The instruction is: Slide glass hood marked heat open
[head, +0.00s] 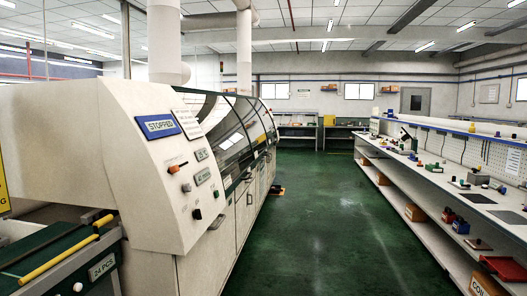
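A long white wave solder machine (110,150) stands on the left and runs away from me. Dark curved glass hoods (222,122) form a row along its upper side, seen at a steep angle. They look lowered, but the angle leaves this unsure. I cannot read a "heat" mark on any of them. The near end panel carries a blue sign (158,126) reading "STOPPED", with an orange-handled switch (177,167) and other knobs below it. Neither of my grippers is in view.
A conveyor with yellow rails (58,260) lies at the lower left. On the right, a long white workbench (450,185) holds small parts and bins, including a red tray (503,267).

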